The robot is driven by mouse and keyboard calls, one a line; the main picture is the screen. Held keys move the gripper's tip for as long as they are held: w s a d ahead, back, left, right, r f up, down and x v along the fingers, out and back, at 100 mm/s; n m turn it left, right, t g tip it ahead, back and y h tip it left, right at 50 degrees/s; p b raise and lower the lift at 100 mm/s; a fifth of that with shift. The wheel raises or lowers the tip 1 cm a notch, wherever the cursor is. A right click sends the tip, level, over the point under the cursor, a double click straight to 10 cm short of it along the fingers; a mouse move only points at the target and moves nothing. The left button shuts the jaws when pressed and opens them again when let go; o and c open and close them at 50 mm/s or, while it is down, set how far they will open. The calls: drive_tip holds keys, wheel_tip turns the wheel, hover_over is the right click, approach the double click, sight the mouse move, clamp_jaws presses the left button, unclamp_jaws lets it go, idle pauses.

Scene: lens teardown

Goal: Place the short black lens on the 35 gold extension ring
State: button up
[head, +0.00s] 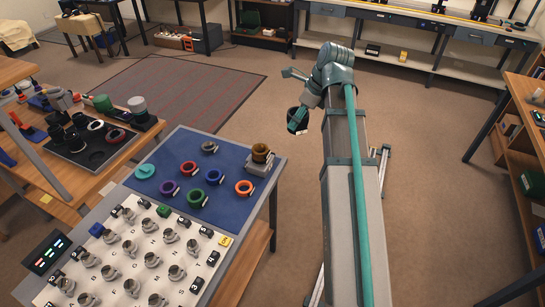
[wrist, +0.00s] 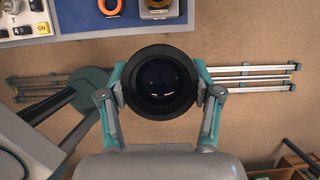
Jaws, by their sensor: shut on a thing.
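My gripper (head: 299,121) is shut on a black lens (wrist: 160,84), probably the short one. In the wrist view the lens sits between both fingers, its round glass face towards the camera. In the head view the lens is partly hidden by the gripper and hangs over open floor, right of the blue mat. A brown-gold ring (head: 261,149), which looks like the gold extension ring, sits on a grey block at the mat's far right corner. Its edge also shows at the top of the wrist view (wrist: 157,4). The lens is apart from it. I cannot read a 35 marking.
The blue mat (head: 222,160) holds several coloured rings and a grey part. A white board (head: 110,225) with metal pieces and labelled blocks lies nearer. A black tray (head: 100,165) with lenses is on the left bench. Floor around my gripper is clear.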

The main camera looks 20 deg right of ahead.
drive_tip(key=shift+s, duration=0.4)
drive_tip(key=shift+s+a+f, duration=0.1)
drive_tip(key=shift+a+f, duration=0.05)
drive_tip(key=w+a+f+p, duration=0.1)
drive_tip(key=w+a+f, duration=0.3)
drive_tip(key=w+a+f+p, duration=0.2)
drive_tip(key=w+a+f, duration=0.3)
drive_tip(key=shift+w+a+f, duration=0.1)
drive_tip(key=shift+a+f, duration=0.1)
drive_tip(key=shift+a, duration=0.1)
drive_tip(key=shift+a+f+p, duration=0.1)
drive_tip(key=shift+f+p, duration=0.4)
drive_tip(key=shift+f, duration=1.25)
drive_tip(key=shift+f, duration=0.1)
drive_tip(key=o, duration=1.3)
drive_tip(key=shift+o, duration=0.2)
drive_tip(key=b+v, duration=0.2)
drive_tip(key=v, duration=1)
